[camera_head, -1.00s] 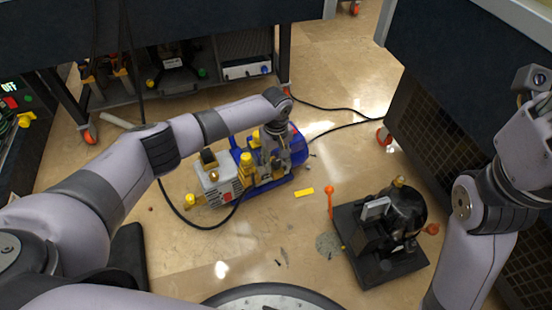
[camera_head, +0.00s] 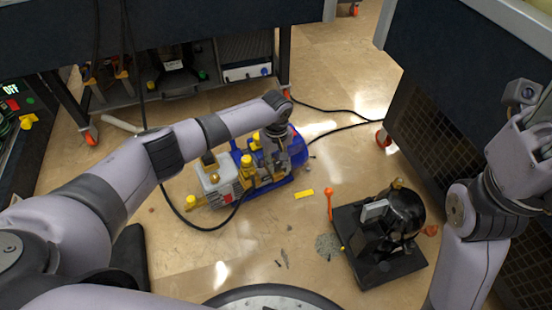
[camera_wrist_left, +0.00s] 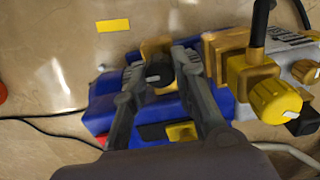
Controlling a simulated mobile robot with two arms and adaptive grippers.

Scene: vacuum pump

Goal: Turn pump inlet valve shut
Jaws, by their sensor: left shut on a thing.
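The vacuum pump stands on the floor left of centre in the head view, with a blue motor body (camera_head: 294,146), a grey-white block (camera_head: 212,184) and several yellow knobs. In the left wrist view, the blue body (camera_wrist_left: 105,112) lies under my gripper. My left gripper (camera_wrist_left: 160,72) is shut on a yellow-brass valve part with a dark grey top (camera_wrist_left: 157,74), with one finger on each side. In the head view, my left gripper (camera_head: 272,177) comes down on the pump from above and hides the valve. My right arm stands at the right edge, its fingers outside the picture.
A black machine on a dark base plate (camera_head: 385,270) stands right of the pump, with an orange-topped rod (camera_head: 329,190). A yellow strip (camera_head: 304,193) lies between. A black hose (camera_head: 205,228) loops around the pump's front. Carts with orange casters stand behind and right.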

